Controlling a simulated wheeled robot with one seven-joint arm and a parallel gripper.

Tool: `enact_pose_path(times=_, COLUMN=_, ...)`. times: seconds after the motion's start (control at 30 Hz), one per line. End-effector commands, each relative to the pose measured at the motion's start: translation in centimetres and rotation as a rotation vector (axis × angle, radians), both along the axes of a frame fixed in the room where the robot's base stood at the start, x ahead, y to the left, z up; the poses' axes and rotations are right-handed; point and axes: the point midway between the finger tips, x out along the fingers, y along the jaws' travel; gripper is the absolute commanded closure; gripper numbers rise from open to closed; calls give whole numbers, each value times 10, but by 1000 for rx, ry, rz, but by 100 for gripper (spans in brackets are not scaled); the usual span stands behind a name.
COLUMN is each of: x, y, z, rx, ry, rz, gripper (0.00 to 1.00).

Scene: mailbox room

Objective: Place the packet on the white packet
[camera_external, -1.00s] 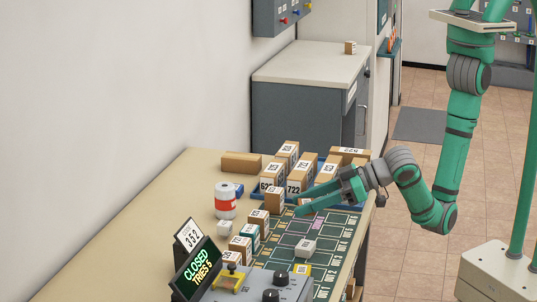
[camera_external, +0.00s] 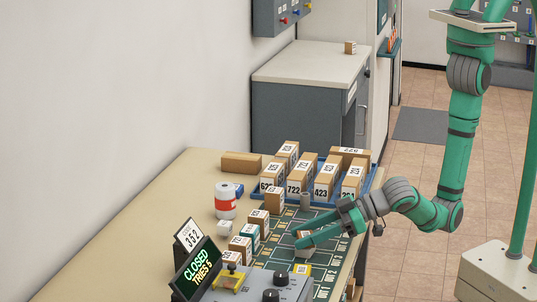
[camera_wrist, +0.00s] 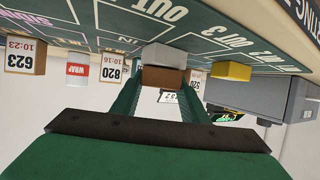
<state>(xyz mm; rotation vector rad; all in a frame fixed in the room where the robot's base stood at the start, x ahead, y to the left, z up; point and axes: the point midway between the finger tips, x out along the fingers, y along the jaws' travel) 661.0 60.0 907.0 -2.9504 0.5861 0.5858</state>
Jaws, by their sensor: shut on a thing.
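My gripper (camera_external: 307,240) is low over the green marked mat and shut on a small brown packet. In the wrist view the brown packet (camera_wrist: 162,77) sits between my two green fingertips (camera_wrist: 160,88). The white packet (camera_wrist: 165,55) is on the mat directly behind it in that view, which is upside down. The brown packet appears right over or against the white packet; I cannot tell whether they touch. In the external view my fingers hide most of both.
Several numbered brown boxes stand in a blue tray (camera_external: 310,203) at the back. A row of small boxes (camera_external: 250,232) lines the mat's left side.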

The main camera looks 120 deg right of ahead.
Motion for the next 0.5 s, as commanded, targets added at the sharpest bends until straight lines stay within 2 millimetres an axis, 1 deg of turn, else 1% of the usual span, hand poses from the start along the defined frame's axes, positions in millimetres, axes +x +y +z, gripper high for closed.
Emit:
enact_pose_path(times=0.17, x=0, y=0, z=-2, rx=-1, ry=1, rz=-1, gripper=82)
enact_pose_path(times=0.2, x=0, y=0, z=-3, rx=-1, ry=0, rz=0, gripper=55)
enact_pose_path(times=0.27, x=0, y=0, z=-2, rx=0, ry=0, rz=0, gripper=41)
enact_pose_path(times=0.5, x=0, y=0, z=-2, rx=0, ry=0, rz=0, gripper=41)
